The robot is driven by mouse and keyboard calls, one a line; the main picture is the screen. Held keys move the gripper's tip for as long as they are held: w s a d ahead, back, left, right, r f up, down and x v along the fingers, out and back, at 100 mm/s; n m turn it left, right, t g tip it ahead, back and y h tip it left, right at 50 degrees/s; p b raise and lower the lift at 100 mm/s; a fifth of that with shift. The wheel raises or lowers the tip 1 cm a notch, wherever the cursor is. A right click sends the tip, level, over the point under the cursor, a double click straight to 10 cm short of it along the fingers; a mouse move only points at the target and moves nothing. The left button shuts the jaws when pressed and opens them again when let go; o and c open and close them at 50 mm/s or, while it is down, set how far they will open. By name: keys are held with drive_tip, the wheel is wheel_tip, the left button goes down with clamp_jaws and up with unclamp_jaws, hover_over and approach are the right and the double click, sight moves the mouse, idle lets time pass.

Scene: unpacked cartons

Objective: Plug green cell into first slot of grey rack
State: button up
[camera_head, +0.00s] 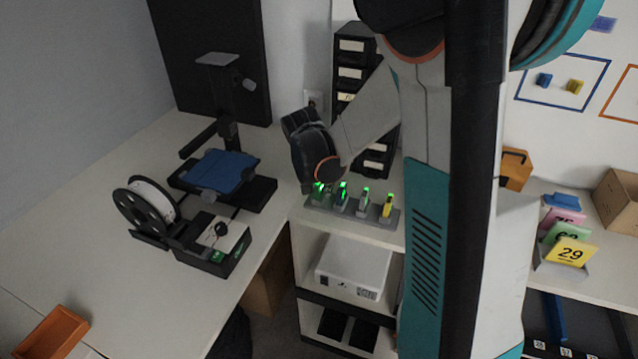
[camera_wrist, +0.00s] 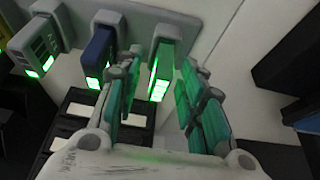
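The grey rack (camera_head: 379,226) lies on the white shelf top, and part of it shows in the wrist view (camera_wrist: 205,35). The green cell (camera_wrist: 166,52) stands in the rack's end slot, leftmost in the head view, and its end light glows green. A blue cell (camera_wrist: 98,52), a grey cell (camera_wrist: 38,40) and a yellow cell (camera_head: 388,209) fill other slots. My gripper (camera_wrist: 160,92) is open, its green-padded fingers on either side of the green cell with visible gaps. In the head view the hand hangs over the rack's left end and partly hides that cell.
A black drawer tower (camera_head: 352,72) stands behind the rack. A printer-like device with a blue plate (camera_head: 220,172) and a spool machine (camera_head: 213,245) stand on the left table. A white box (camera_head: 354,266) sits on the shelf below. Numbered cards (camera_head: 567,250) stand at right.

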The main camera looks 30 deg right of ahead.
drive_tip(key=shift+r, duration=0.1)
drive_tip(key=v, duration=1.1)
drive_tip(key=shift+r, duration=0.4)
drive_tip(key=shift+s+a, duration=0.1)
idle(0.9)
